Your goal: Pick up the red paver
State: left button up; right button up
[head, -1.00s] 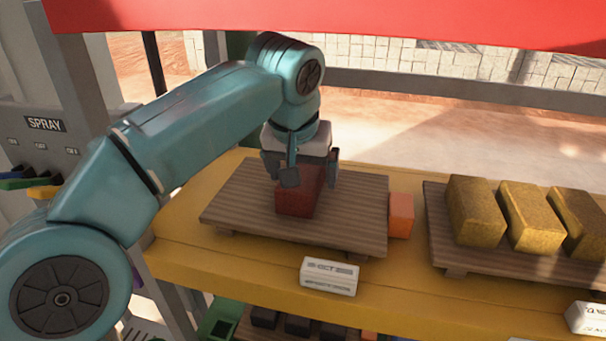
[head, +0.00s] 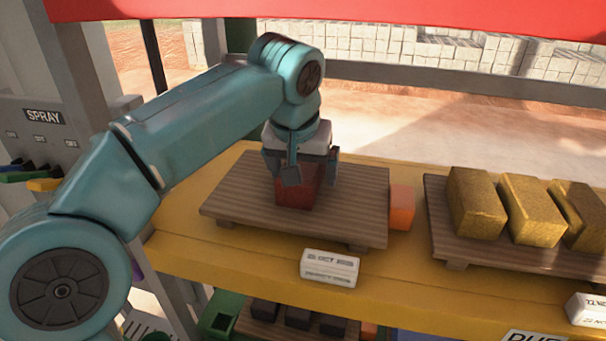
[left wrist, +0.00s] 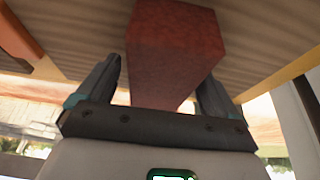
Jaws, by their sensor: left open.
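The red paver (head: 297,194) stands on a slatted wooden pallet (head: 235,205) on the yellow shelf. My left gripper (head: 308,178) is over it from above, with its fingers around the paver's upper part. In the left wrist view the red paver (left wrist: 172,52) lies between the two fingers of my left gripper (left wrist: 165,85). The fingers are open, with a visible gap on each side of the paver. The gripper hides the paver's top in the head view. My right gripper is not in view.
An orange block (head: 401,207) is at the pallet's right edge. A second pallet (head: 480,252) with yellow pavers (head: 535,212) stands to the right. A white label block (head: 330,268) sits at the shelf's front. A grey post (head: 85,70) rises at the left.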

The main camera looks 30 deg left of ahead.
pick_arm(q)
grip_shut()
jog(key=shift+r, duration=0.1)
